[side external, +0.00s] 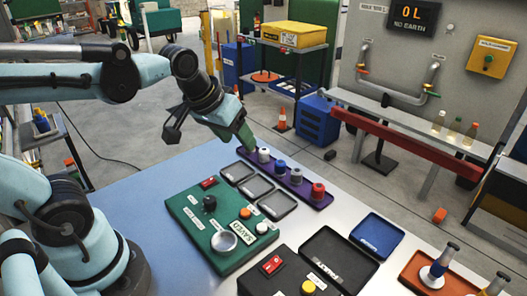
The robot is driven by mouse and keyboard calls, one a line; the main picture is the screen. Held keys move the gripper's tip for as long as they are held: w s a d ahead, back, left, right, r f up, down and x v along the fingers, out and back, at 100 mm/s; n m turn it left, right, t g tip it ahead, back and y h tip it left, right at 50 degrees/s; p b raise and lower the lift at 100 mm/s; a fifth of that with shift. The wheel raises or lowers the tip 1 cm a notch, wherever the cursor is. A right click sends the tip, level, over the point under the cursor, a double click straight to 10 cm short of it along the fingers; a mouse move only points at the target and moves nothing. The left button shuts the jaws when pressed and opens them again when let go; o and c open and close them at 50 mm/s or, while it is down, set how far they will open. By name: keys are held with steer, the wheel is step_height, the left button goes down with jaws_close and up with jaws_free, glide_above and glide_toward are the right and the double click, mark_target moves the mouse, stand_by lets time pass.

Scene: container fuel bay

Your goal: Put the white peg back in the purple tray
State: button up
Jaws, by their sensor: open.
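The purple tray (325,203) is a long narrow tray on the table, right of centre. Several pegs stand upright in it in a row. A white peg (263,156) stands near its far left end, with a blue peg (280,168), another pale peg (296,177) and a red peg (318,192) along the row. My gripper (247,138) is over the far left end of the tray, close to the first white peg. Its jaws are open; its green finger partly hides the tray's far end. I cannot tell whether it touches the peg.
Three small grey trays (258,188) lie left of the purple tray. A green panel (188,212) with a knob and a round silver dish (223,241) is nearer. Black, blue (377,234) and orange trays fill the near right. The table's left part is clear.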

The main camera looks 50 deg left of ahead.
steer(key=shift+s+d+f+m+t, duration=0.3)
steer(key=shift+s+f+m+t, duration=0.05)
steer(key=shift+s+f+m, duration=0.4)
steer(key=shift+s+d+f+m+t, duration=0.25)
steer(key=shift+s+f+m+t, duration=0.1)
steer(key=shift+s+f+m, duration=0.4)
steer(key=shift+s+r, duration=0.1)
steer(key=shift+r, duration=0.1)
